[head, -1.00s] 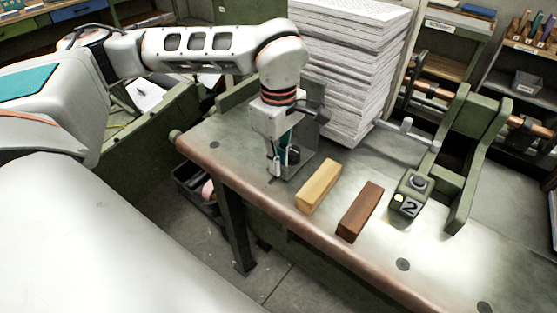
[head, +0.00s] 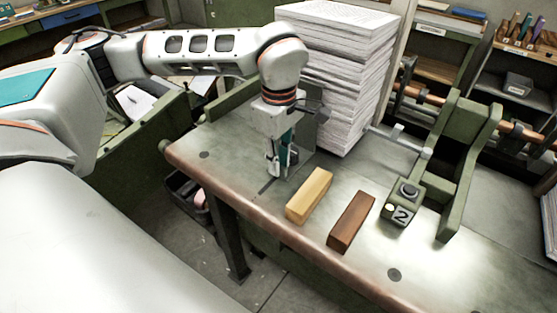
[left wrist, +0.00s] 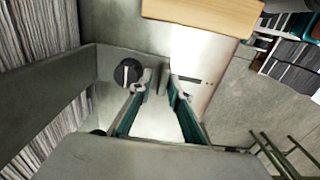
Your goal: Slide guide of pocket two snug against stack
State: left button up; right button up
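The paper stack (head: 335,75) stands upright on the metal table, and its sheets fill the left of the left wrist view (left wrist: 40,35). A grey upright guide plate (head: 311,128) stands at the stack's near side, partly hidden by my left gripper (head: 279,168). In the left wrist view the guide (left wrist: 50,92) runs beside the sheets; I cannot tell whether it touches them. A dark round knob (left wrist: 127,73) is just beyond the fingers. My left gripper (left wrist: 159,88) has its teal-padded fingers apart with nothing visibly between them. My right gripper is not in view.
A pale wooden block (head: 309,195) and a brown block (head: 351,222) lie along the table's front. The front right tabletop is clear.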

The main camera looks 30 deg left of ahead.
pick_arm(q)
notch_tip(320, 180, up, 12)
dwell(0.7)
dwell(0.4)
